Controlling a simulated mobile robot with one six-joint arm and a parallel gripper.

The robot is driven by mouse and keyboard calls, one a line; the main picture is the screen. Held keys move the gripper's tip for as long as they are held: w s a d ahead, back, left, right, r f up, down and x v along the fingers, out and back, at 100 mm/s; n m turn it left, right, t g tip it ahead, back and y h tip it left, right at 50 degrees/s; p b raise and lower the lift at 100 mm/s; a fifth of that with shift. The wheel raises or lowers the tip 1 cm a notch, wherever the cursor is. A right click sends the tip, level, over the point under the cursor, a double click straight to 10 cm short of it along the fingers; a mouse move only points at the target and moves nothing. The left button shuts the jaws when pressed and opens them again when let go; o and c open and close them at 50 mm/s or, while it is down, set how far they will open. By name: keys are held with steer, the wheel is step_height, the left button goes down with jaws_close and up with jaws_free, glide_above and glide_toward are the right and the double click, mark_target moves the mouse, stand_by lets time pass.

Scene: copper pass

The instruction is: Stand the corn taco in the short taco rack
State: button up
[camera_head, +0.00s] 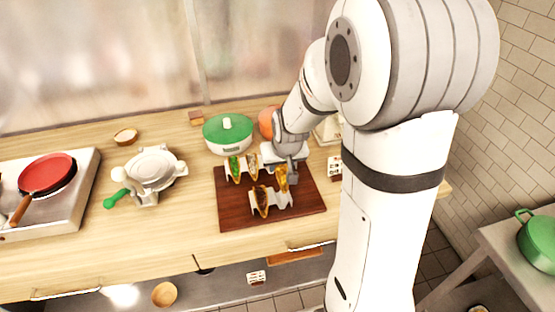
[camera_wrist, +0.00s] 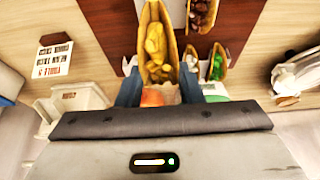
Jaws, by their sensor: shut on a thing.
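The corn taco (camera_head: 282,180), a yellow-filled shell, is upright in my gripper (camera_head: 285,166) at the right part of the front white rack (camera_head: 285,201). In the wrist view the corn taco (camera_wrist: 157,48) lies between the two fingers of my gripper (camera_wrist: 160,88), which are shut on it. The front rack (camera_wrist: 174,14) shows only partly there. A dark-filled taco (camera_head: 262,201) stands in its left part and shows in the wrist view (camera_wrist: 202,14). Whether the corn taco rests in the rack or hangs just above it, I cannot tell.
A brown board (camera_head: 232,214) bears the racks. Behind, a green-filled taco (camera_head: 234,167) and another taco (camera_head: 253,165) stand close together. A green-lidded pot (camera_head: 228,132) and an orange round thing (camera_head: 267,121) are beyond the board. A white appliance (camera_head: 152,170) stands left, with clear counter between.

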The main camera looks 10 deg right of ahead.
mark_target(283, 178)
steer(key=shift+f+b, duration=1.8)
steer(key=shift+f, duration=1.1)
steer(key=shift+f+b, duration=1.75)
steer(key=shift+f, duration=0.05)
steer(key=o, duration=1.1)
steer(key=shift+r, duration=0.1)
steer(key=v, duration=0.6)
steer(key=shift+s+r+b, duration=0.15)
steer(key=shift+b, duration=0.15)
steer(key=shift+s+r, duration=0.3)
steer(key=shift+r, duration=0.3)
